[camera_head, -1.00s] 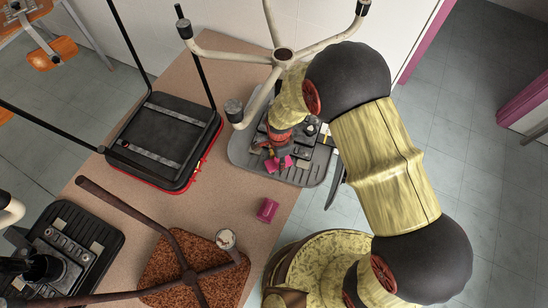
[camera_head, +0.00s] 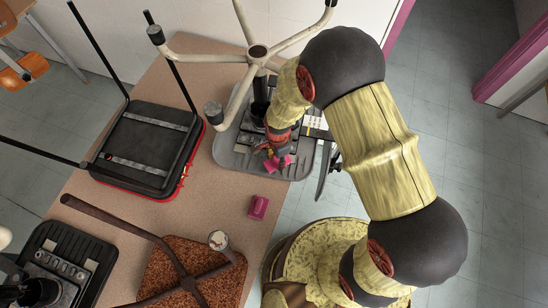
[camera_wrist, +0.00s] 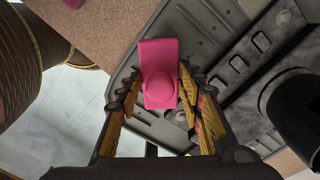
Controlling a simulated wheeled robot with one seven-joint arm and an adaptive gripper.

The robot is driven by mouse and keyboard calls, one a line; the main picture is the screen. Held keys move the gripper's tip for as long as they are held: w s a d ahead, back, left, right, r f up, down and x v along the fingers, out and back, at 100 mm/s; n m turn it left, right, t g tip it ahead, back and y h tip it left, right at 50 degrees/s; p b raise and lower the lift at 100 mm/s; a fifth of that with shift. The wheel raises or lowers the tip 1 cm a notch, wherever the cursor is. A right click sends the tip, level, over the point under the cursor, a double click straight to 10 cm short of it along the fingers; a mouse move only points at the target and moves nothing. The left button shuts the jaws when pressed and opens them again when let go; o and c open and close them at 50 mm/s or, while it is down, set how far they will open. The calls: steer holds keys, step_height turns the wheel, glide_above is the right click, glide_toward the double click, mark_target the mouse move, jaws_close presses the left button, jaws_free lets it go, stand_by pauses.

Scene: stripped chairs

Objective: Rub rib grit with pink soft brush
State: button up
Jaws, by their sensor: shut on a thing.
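My gripper (camera_head: 277,157) is shut on a pink brush (camera_wrist: 158,88), a block with a round knob. In the head view the brush (camera_head: 283,163) is over the near part of the grey ribbed underside (camera_head: 235,160) of an upturned chair seat. The wrist view shows the ribbed panel (camera_wrist: 205,45) behind and beside the brush. I cannot tell whether the brush touches it. A small pale patch (camera_wrist: 179,118) beside the brush may be grit; most of the ribs near the fingers are hidden.
A second pink block (camera_head: 258,207) lies on the brown table (camera_head: 215,210). The chair's pale star base (camera_head: 258,53) rises behind my gripper. A black upturned seat (camera_head: 150,150) is left, a rusty brown one (camera_head: 190,275) nearer. Floor (camera_head: 425,150) is open on the right.

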steer(key=shift+s+d, duration=0.2)
steer(key=shift+d, duration=0.55)
steer(key=shift+s+d, duration=0.15)
steer(key=shift+d, duration=0.6)
steer(key=shift+s+d+f, duration=0.1)
steer(key=shift+s+d, duration=0.1)
steer(key=shift+d, duration=0.65)
steer(key=shift+s+d+f, duration=0.1)
steer(key=shift+s+d, duration=0.1)
steer(key=shift+d, duration=0.6)
steer(key=shift+r+p, duration=0.15)
steer(key=shift+p, duration=0.15)
step_height(320, 180, up, 6)
steer(key=p, duration=0.4)
steer(key=shift+w, duration=0.1)
steer(key=shift+r+p, duration=1.05)
steer(key=shift+r, duration=0.45)
